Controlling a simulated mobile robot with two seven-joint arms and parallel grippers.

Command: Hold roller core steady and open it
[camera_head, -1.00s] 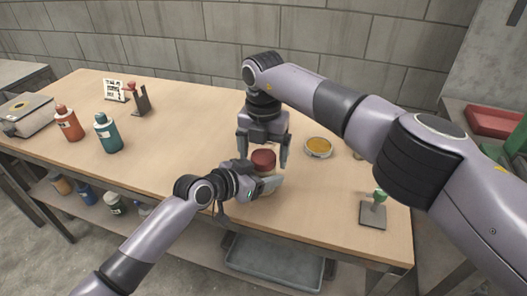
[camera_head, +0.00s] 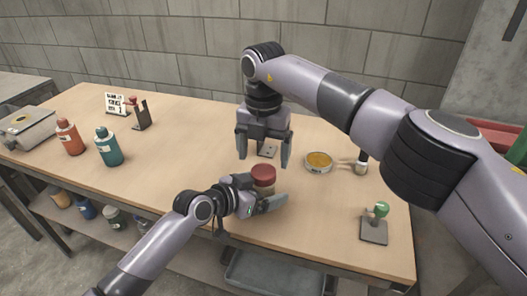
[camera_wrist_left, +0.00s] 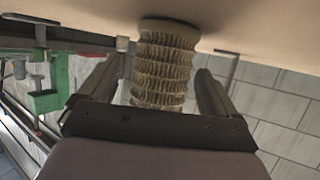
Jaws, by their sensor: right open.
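The roller core (camera_wrist_left: 165,65) is a beige ribbed tube in the left wrist view. In the head view it stands upright near the table's front edge, topped by a red-brown cap (camera_head: 263,173). My left gripper (camera_head: 268,190) has its fingers on either side of the tube below the cap. The left wrist view also shows the left gripper's fingers (camera_wrist_left: 160,72) flanking the tube; contact on both sides is unclear. My right gripper (camera_head: 264,158) points down above and behind the cap, open and empty. Part of the tube is hidden by the left gripper.
A round dish with orange contents (camera_head: 319,161) lies right of the right gripper. A green-knobbed tool (camera_head: 381,210) stands on a dark plate at front right. Orange (camera_head: 69,138) and teal (camera_head: 108,148) bottles stand at left. The table (camera_head: 190,150) is clear between bottles and grippers.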

